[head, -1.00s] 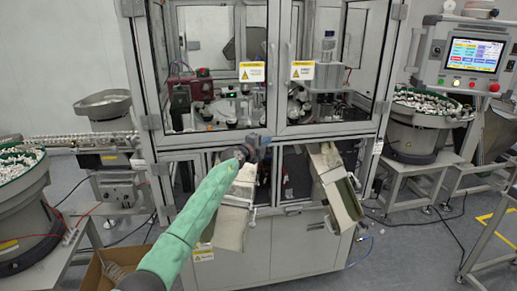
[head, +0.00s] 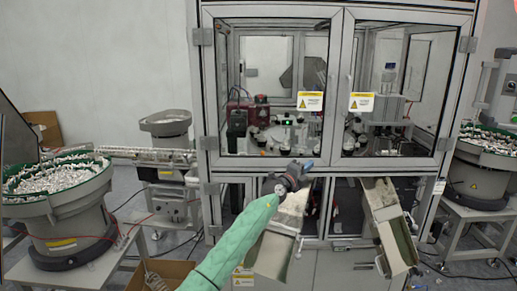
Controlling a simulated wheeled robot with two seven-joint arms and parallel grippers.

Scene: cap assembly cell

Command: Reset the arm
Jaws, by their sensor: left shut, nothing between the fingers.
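My left arm, in a green sleeve, reaches in from the bottom of the head view. Its left gripper (head: 302,167) is shut and empty, in front of the lower edge of the machine's glass doors. The assembly machine (head: 210,168) stands behind it, its framed doors closed. The left discharge chute (head: 274,254) slopes down just below and right of my forearm, and its upper part is partly hidden by the gripper and wrist. My right gripper is not in view.
A bowl feeder (head: 75,225) full of small parts stands at the left, with a smaller hopper (head: 166,124) behind it. A second chute (head: 392,228) juts out at the right. A cardboard box (head: 175,270) is on the floor at the bottom. Another feeder (head: 478,180) stands at the far right.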

